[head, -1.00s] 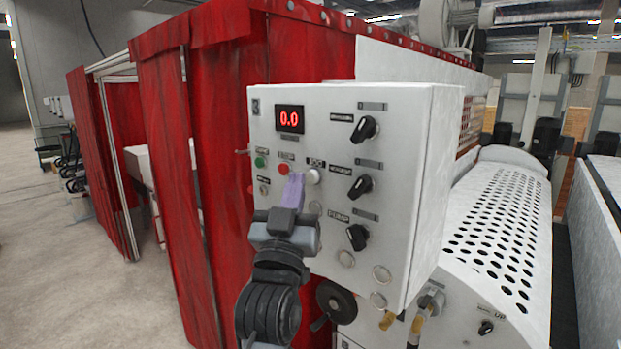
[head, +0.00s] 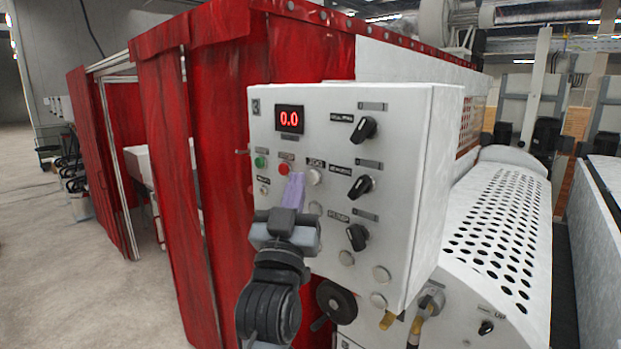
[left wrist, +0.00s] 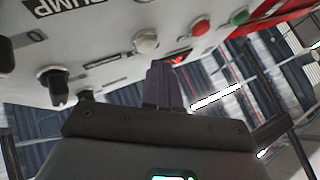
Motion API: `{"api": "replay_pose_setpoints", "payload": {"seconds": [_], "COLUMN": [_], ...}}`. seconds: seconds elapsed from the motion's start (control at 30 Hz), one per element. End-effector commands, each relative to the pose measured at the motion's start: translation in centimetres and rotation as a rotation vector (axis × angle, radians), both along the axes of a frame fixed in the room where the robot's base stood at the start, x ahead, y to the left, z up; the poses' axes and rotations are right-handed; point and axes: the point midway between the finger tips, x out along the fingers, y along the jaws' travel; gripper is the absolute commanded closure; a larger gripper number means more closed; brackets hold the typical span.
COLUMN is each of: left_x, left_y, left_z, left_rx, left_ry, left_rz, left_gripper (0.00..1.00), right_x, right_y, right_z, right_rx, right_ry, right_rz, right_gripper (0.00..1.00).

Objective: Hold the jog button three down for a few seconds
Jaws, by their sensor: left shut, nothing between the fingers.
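The control panel (head: 400,130) marked 3 carries a round white jog button (head: 315,176) under a JOG label, right of a red button (head: 284,169) and a green button (head: 260,161). My left gripper (head: 295,182) is shut and empty, its purple fingers pointing at the panel just left of and below the jog button. In the left wrist view the shut fingers (left wrist: 163,82) end close to the white jog button (left wrist: 146,41). I cannot tell whether they touch the panel. My right gripper is out of view.
Black selector knobs (head: 359,187) stand out on the right of the panel. A handwheel (head: 336,301) sits below it. A red curtain (head: 225,150) hangs at the left, and a perforated white cover (head: 500,235) lies to the right. The floor at the left is open.

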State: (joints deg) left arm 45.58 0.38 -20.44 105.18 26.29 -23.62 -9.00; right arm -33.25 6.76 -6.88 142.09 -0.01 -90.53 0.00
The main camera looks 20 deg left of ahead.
Motion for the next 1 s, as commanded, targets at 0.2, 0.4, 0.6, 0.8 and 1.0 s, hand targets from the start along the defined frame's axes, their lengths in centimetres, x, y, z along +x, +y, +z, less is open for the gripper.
{"api": "replay_pose_setpoints", "payload": {"seconds": [0.2,0.4,0.6,0.8,1.0], "left_x": [0.52,0.68,0.68,0.77,0.98], "left_y": [-0.27,-0.35,-0.34,-0.38,-0.49], "left_z": [0.1,0.03,0.03,0.03,0.04], "left_rx": [-0.001,-0.001,0.0,0.0,-0.001], "left_ry": [-0.001,-0.001,-0.001,0.0,0.0], "left_rz": [-0.001,-0.001,0.0,0.0,-0.001], "left_gripper": [1.0,1.0,1.0,1.0,1.0], "right_x": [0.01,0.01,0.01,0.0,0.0], "right_y": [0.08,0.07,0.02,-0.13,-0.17], "right_z": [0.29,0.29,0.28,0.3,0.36], "right_rx": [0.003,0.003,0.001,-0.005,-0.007], "right_ry": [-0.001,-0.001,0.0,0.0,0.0], "right_rz": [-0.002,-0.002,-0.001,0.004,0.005], "right_gripper": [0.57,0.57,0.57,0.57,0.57]}}
